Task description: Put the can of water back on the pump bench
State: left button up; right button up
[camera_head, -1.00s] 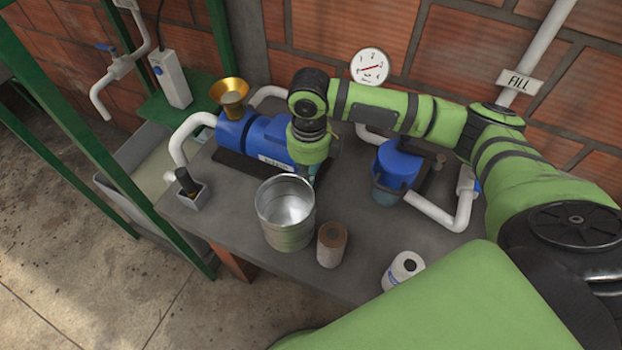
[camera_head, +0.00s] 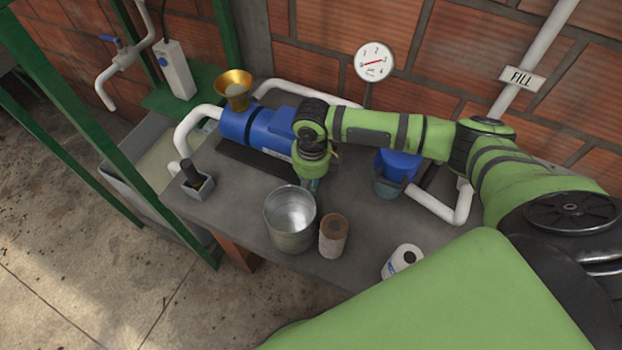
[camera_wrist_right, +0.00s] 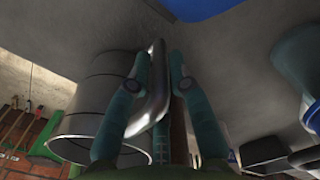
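The can of water (camera_head: 290,222) is an open-topped, shiny metal can, upright at the front of the pump bench (camera_head: 240,205). It seems to rest on the bench or very close above it. My right gripper (camera_head: 313,185) points down at the can's back right side. In the right wrist view the can (camera_wrist_right: 95,100) is left of the fingers, and its curved handle (camera_wrist_right: 157,75) lies between the two fingers of the right gripper (camera_wrist_right: 160,65), which are close together around it. The water level is unclear. My left gripper is not in view.
Behind are the blue pump (camera_head: 255,130) with a brass funnel (camera_head: 234,84) and a blue strainer (camera_head: 396,168).

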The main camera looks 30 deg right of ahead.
dwell(0.3)
jog(key=shift+r, duration=0.25)
notch_tip(320, 180, up, 10)
jog(key=b, duration=0.2)
jog(key=shift+r+b, duration=0.2)
jog(key=shift+b, duration=0.1)
jog(key=shift+s+r, duration=0.1)
jog(key=shift+r, duration=0.65)
